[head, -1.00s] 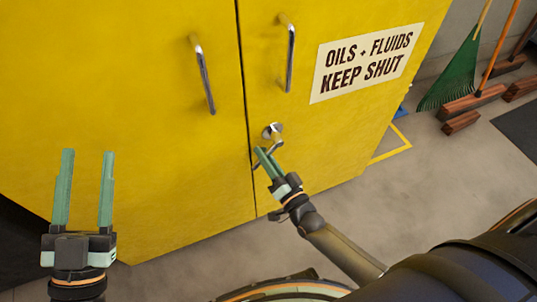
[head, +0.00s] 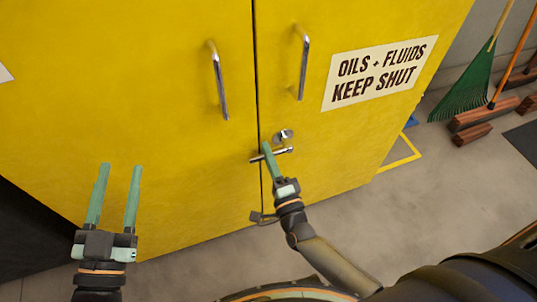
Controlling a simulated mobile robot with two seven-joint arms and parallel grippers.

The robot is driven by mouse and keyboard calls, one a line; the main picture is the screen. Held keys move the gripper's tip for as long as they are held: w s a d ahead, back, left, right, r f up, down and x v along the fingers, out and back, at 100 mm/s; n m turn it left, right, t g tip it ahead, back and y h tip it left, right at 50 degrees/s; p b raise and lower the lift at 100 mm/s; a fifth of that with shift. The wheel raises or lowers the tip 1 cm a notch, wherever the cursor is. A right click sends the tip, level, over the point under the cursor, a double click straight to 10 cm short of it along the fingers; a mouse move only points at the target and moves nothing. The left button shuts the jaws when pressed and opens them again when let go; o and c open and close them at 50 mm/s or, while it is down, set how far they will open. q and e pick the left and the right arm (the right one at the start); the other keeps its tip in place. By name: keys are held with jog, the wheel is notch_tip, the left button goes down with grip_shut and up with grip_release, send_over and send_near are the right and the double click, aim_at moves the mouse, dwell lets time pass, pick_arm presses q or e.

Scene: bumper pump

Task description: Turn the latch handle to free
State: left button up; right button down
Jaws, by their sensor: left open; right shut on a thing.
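The latch handle (head: 284,151) is a metal lever near the seam of the yellow cabinet (head: 320,170), below a round metal boss (head: 284,135) on the right door. The lever lies nearly level in the picture, its left end reaching across the seam. My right gripper (head: 268,149) is shut on the lever, and its green fingers hide part of it. How the lever joins the boss is hard to make out. My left gripper (head: 120,168) is open and empty in front of the left door, apart from the handle.
Two upright chrome pulls, left (head: 218,82) and right (head: 302,65), stand out above the latch. A sign (head: 380,72) reads "OILS + FLUIDS KEEP SHUT".

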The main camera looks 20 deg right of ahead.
pick_arm(q)
jog(key=shift+f, duration=0.35)
pick_arm(e)
jog(key=shift+w+r+m, duration=0.1)
jog(key=shift+r+m, duration=0.15)
jog(key=shift+m, duration=0.15)
jog(key=c, duration=0.8)
grip_release()
pick_arm(q)
jog(key=shift+w, duration=0.1)
jog(key=shift+r, duration=0.1)
pick_arm(e)
jog(key=shift+f, duration=0.15)
